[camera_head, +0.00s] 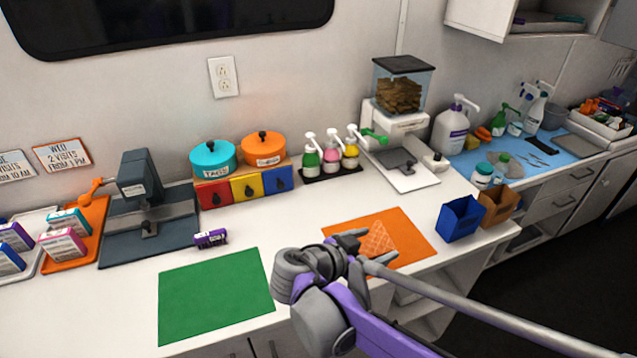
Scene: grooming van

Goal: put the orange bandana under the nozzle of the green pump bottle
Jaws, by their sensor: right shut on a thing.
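The orange bandana (380,239) is a small patterned patch lying over the orange mat (411,232) near the counter's front edge. My right gripper (361,243) is at the bandana's left side, shut on it. The gripper hides part of the bandana and of the mat. The green pump bottle (311,159) stands upright at the left end of a black tray (343,172) at the back, beyond the gripper. Its pale nozzle is on top, apart from the bandana. My left gripper is not in view.
A pink pump bottle (331,157) and a yellow one (350,154) share the tray. A white dispenser (401,165) stands to their right, coloured drawers (247,187) to their left. A green mat (215,295) lies front left. The counter between tray and orange mat is clear.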

